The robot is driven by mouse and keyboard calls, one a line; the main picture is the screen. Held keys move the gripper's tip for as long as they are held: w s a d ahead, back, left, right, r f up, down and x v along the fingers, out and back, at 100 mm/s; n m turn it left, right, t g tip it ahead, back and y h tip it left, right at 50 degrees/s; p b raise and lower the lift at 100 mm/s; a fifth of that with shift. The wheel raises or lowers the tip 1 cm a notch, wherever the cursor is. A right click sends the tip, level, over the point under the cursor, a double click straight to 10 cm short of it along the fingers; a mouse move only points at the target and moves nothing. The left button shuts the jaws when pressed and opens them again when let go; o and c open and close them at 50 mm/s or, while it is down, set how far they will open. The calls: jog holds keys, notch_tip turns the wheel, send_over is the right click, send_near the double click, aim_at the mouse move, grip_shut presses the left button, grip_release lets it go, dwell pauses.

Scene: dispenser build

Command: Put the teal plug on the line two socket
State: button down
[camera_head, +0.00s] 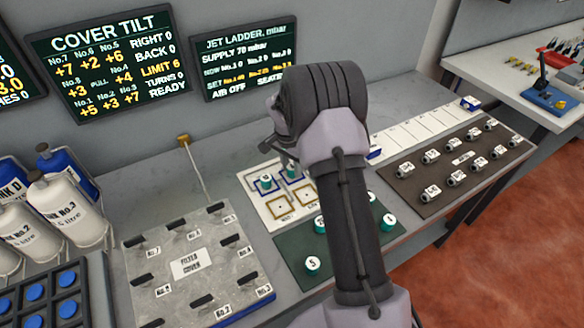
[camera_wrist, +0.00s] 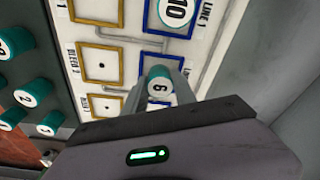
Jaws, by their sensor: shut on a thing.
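A teal plug with a white numbered top (camera_wrist: 158,86) is between my gripper's fingers in the wrist view. My gripper (camera_wrist: 160,92) is shut on it. The plug is over a blue-framed socket of the white socket board (camera_head: 254,192); I cannot tell whether it is seated or just above. Another teal plug, marked 10 (camera_wrist: 172,12), stands in the blue square labelled line 1. It also shows in the head view (camera_head: 266,182).
Two yellow-framed bleed squares (camera_head: 279,207) are empty. A dark green mat (camera_head: 290,248) holds several teal plugs, partly behind my arm. Display screens hang on the wall.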

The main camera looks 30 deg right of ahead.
jog(key=c, duration=1)
grip_release()
jog(key=shift+f, duration=0.1)
jog(key=shift+r+p, duration=0.3)
notch_tip(320, 180, up, 11)
jog(key=a+p, duration=0.1)
jog(key=p, duration=0.2)
notch_tip(320, 180, up, 5)
send_over(289, 169)
jog(key=s+a, duration=0.1)
jog(key=a, duration=0.1)
jog(key=s+a+r+n+t+y, duration=0.1)
jog(key=s+a+r+n+t, duration=0.15)
jog(key=s+a+r, duration=0.6)
jog(key=s+a+r+n+t, duration=0.1)
jog(key=s+a+n, duration=0.1)
jog(key=s, duration=0.5)
jog(key=s+a+r+n+y, duration=0.1)
jog(key=s+a+r+n, duration=0.1)
jog(key=s, duration=0.5)
jog(key=s+a+r+n+t+y, duration=0.1)
jog(key=s+a+n, duration=0.1)
jog(key=s+a, duration=0.2)
jog(key=shift+s+a+r+t, duration=0.15)
jog(key=shift+s+r+t, duration=0.05)
jog(key=shift+s, duration=0.6)
jog(key=shift+s+a+r+t, duration=0.1)
jog(key=shift+s+r+t, duration=0.1)
jog(key=shift+s, duration=0.6)
